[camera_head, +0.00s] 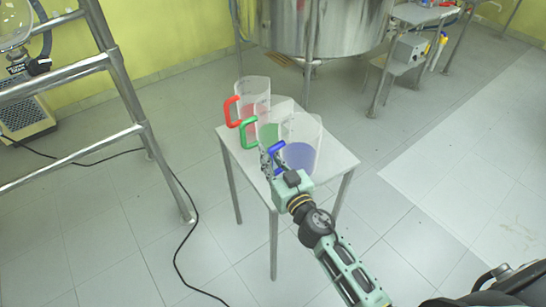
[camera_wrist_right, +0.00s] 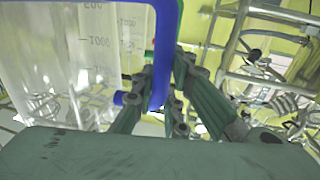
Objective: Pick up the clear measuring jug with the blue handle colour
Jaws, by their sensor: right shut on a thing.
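The clear measuring jug with the blue handle (camera_head: 303,138) stands at the near side of a small white table (camera_head: 335,172), and its base looks blue. My right gripper (camera_head: 273,160) reaches in from the lower right and is shut on the jug's blue handle. In the right wrist view the blue handle (camera_wrist_right: 164,50) runs down between the fingers of the right gripper (camera_wrist_right: 160,95), with the clear jug wall (camera_wrist_right: 95,60) and its scale marks to the left. I cannot tell whether the jug touches the table. My left gripper is not in view.
A jug with a green handle (camera_head: 249,132) and one with a red handle (camera_head: 232,112) stand behind on the same table, close together. A steel vessel (camera_head: 320,25) is beyond the table. A metal ladder frame (camera_head: 125,85) stands at left. A black cable (camera_head: 183,245) lies on the floor.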

